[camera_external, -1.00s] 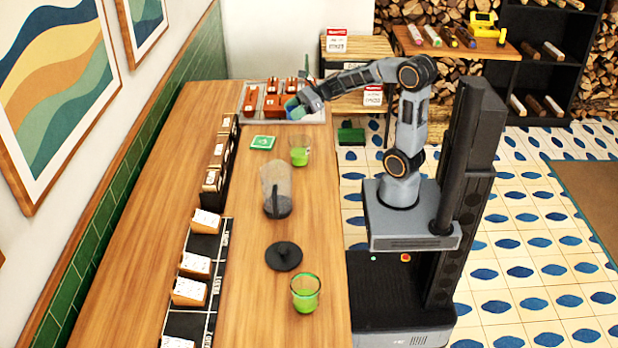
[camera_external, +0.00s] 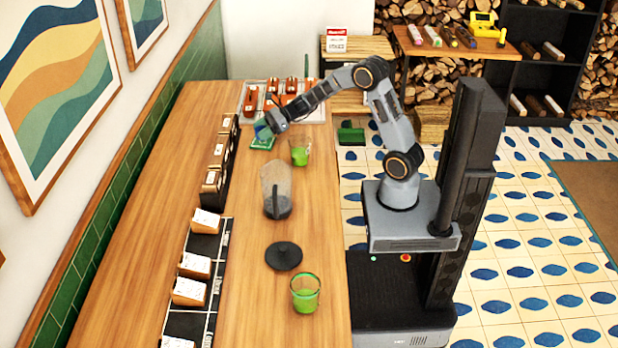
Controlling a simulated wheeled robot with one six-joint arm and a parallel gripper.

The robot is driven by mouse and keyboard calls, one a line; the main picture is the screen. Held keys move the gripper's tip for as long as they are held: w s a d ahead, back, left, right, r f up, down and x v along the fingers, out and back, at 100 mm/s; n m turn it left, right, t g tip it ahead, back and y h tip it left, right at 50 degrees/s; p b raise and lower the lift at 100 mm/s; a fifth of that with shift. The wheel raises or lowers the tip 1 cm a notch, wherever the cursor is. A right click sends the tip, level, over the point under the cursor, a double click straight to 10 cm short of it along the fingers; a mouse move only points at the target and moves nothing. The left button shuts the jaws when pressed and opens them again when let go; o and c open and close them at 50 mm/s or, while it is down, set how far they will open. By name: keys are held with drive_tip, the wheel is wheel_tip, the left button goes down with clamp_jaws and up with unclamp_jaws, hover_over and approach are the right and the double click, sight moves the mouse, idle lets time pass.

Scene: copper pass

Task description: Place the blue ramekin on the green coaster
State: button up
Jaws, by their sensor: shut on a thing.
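My gripper (camera_external: 264,130) is at the far part of the wooden counter, above the green coaster (camera_external: 261,144). It is shut on the blue ramekin (camera_external: 261,130), which shows as a small blue patch between the fingers. The coaster is a flat green square lying on the counter, its far part covered by the gripper and ramekin. I cannot tell whether the ramekin touches the coaster or hangs just above it.
A green-filled glass (camera_external: 299,152) stands close to the right of the coaster. A tray (camera_external: 312,112) with orange-brown items lies behind. Dark boxes (camera_external: 216,165) line the left.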

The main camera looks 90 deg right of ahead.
drive_tip(key=shift+f, duration=0.85)
drive_tip(key=shift+f, duration=0.2)
drive_tip(key=o, duration=0.9)
drive_tip(key=shift+r, duration=0.15)
drive_tip(key=shift+s+r, duration=0.15)
drive_tip(key=v, duration=1.1)
drive_tip(key=shift+s+d, duration=0.15)
drive_tip(key=shift+s, duration=0.15)
